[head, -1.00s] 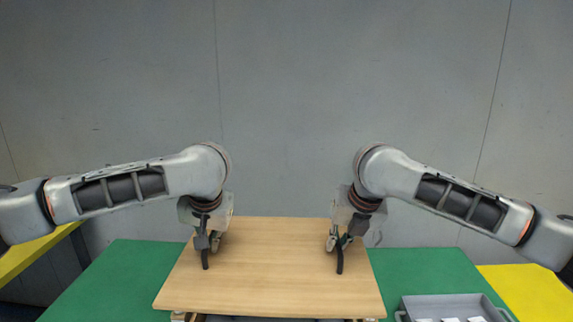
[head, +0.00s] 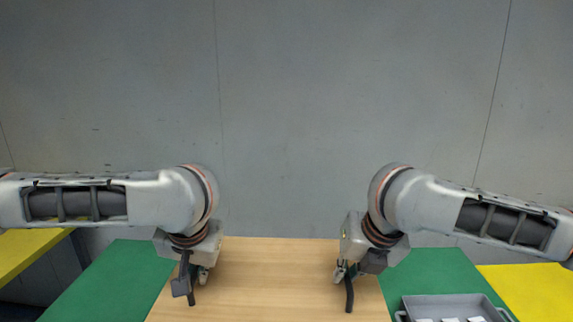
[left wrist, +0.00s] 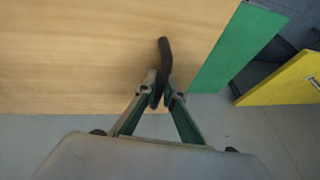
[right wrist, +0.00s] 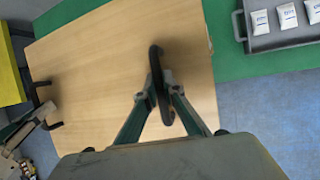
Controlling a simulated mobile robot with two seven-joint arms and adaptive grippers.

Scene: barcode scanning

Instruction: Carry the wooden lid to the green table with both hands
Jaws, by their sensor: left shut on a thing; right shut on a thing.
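The wooden lid (head: 265,285) is a flat light-brown board with two dark handles. Its near part is cut off by the bottom of the head view. My left gripper (head: 192,287) is shut on the left handle (left wrist: 165,50). My right gripper (head: 345,283) is shut on the right handle (right wrist: 155,58). The green table (head: 110,280) shows on both sides of the lid, and also beside it in the left wrist view (left wrist: 240,48). The lid hides the table's middle, and I cannot see what is under the lid.
A grey tray (head: 447,302) with white packets stands at the right on the green table. Yellow tables (head: 30,250) and (head: 530,290) flank the green one. A grey wall (head: 290,120) rises behind. Bare floor (left wrist: 250,135) shows past the lid's edge in the left wrist view.

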